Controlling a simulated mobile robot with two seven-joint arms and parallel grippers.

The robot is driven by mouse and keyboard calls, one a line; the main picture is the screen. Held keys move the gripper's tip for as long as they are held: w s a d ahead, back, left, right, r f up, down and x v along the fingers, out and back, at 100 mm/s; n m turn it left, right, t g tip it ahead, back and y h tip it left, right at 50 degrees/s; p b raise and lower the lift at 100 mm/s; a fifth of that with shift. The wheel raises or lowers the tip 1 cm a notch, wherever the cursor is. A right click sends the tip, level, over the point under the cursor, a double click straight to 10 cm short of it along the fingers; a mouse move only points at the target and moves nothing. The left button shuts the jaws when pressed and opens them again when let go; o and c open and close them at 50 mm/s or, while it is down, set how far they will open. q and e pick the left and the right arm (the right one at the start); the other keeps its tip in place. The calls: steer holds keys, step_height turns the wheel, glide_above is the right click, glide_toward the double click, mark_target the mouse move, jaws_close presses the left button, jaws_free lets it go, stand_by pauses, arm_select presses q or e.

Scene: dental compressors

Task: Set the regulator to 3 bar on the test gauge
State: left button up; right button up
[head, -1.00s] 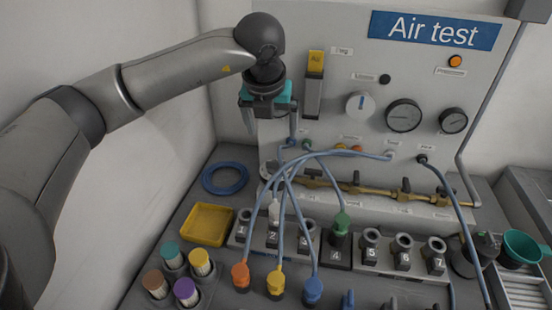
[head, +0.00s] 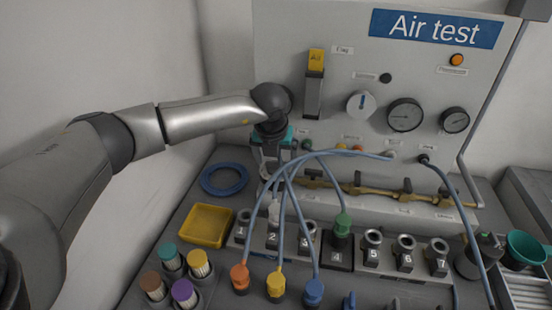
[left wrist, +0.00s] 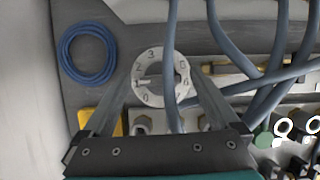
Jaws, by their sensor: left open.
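My left gripper (head: 271,160) is open and points down at the lower left of the air test panel. In the left wrist view its two fingers (left wrist: 161,88) reach to either side of a round, pale dial with numbers around its rim (left wrist: 151,60), which looks like the regulator. Whether the fingers touch it I cannot tell. A blue-grey hose crosses in front of the dial. In the head view the dial is mostly hidden by the gripper. A larger gauge (head: 405,115) and a smaller gauge (head: 454,120) are on the panel; their readings are too small to tell. My right gripper is not in view.
Blue-grey hoses (head: 340,153) arch close to the right of the gripper. A white knob with a blue mark (head: 361,105) is on the panel. A blue hose coil (head: 225,192), a yellow tray (head: 188,228) and numbered sockets (head: 405,252) are on the bench.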

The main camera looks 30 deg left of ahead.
arm_select(q)
steer(key=c, duration=1.4)
